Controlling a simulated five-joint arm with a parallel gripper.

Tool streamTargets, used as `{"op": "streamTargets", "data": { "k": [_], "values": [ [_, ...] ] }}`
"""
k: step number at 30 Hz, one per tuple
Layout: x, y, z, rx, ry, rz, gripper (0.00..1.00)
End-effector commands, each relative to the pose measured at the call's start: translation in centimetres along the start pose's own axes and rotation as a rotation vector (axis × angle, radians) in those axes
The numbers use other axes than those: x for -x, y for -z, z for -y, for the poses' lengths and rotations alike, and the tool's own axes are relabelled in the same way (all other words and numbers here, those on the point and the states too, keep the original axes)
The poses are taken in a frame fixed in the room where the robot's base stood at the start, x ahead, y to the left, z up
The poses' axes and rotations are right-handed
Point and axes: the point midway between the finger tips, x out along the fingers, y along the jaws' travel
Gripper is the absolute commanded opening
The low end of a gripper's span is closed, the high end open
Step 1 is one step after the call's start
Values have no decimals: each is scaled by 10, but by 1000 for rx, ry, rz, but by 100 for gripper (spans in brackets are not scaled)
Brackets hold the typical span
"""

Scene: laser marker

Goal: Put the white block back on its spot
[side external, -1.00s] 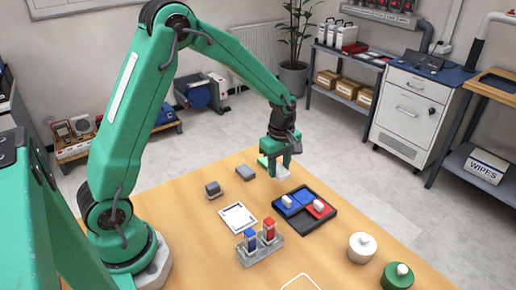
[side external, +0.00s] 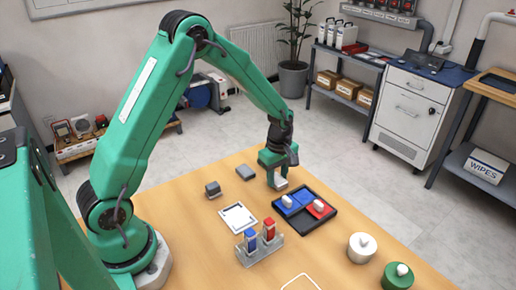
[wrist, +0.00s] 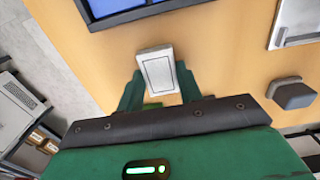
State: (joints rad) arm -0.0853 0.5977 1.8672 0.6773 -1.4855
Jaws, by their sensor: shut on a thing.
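My gripper (side external: 278,180) is shut on the white block (side external: 281,185), low over the table behind the black tray. In the wrist view the white block (wrist: 157,70) sits between the two green fingers, its grey-outlined face showing. A small green patch (wrist: 152,106) shows just behind the block, mostly hidden. I cannot tell whether the block touches the table. I cannot tell which mark is the block's spot.
The black tray (side external: 327,223) has blue and red sections with small white pieces. A grey holder (side external: 261,251) carries a blue and a red item. White (side external: 361,248) and green (side external: 397,277) lidded pots stand front right.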

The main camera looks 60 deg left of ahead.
Motion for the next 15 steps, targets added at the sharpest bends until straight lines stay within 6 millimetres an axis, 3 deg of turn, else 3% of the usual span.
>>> {"op": "streamTargets", "data": {
  "k": [9,10,12,15],
  "values": [
    [-3,0,0,0,0,0,13],
    [-3,0,0,0,0,0,41],
    [-2,0,0,0,0,0,55],
    [-2,0,0,0,0,0,57]
  ]
}}
